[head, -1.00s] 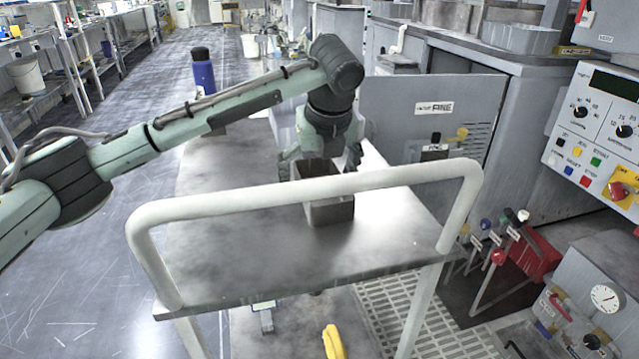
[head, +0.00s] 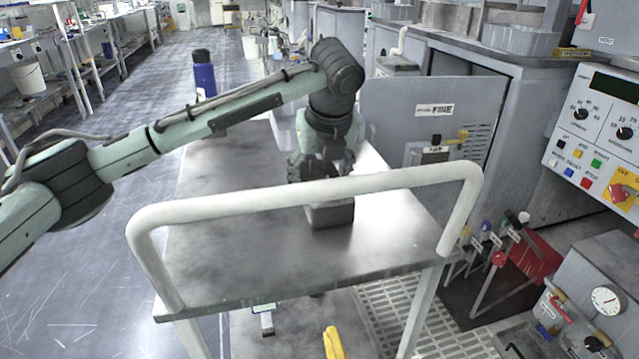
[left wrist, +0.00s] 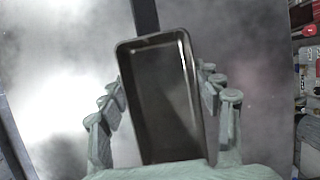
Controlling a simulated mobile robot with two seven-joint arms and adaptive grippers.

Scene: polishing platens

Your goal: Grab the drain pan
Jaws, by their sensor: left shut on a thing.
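The drain pan (head: 330,214) is a small dark grey rectangular pan on the metal cart top, just behind the white handrail. In the left wrist view the pan (left wrist: 165,90) is open side up and looks empty, between the fingers. My left gripper (head: 322,180) points down over the pan, with its fingers closed in against it; it also shows in the left wrist view (left wrist: 165,105), one finger on each side. The handrail hides part of the pan and fingertips in the head view. My right gripper is in neither view.
The white handrail (head: 300,199) crosses in front of the pan. The cart top (head: 240,250) is clear around the pan. A blue bottle (head: 204,76) stands behind the arm. Grey cabinets and a control panel (head: 605,130) are at the right.

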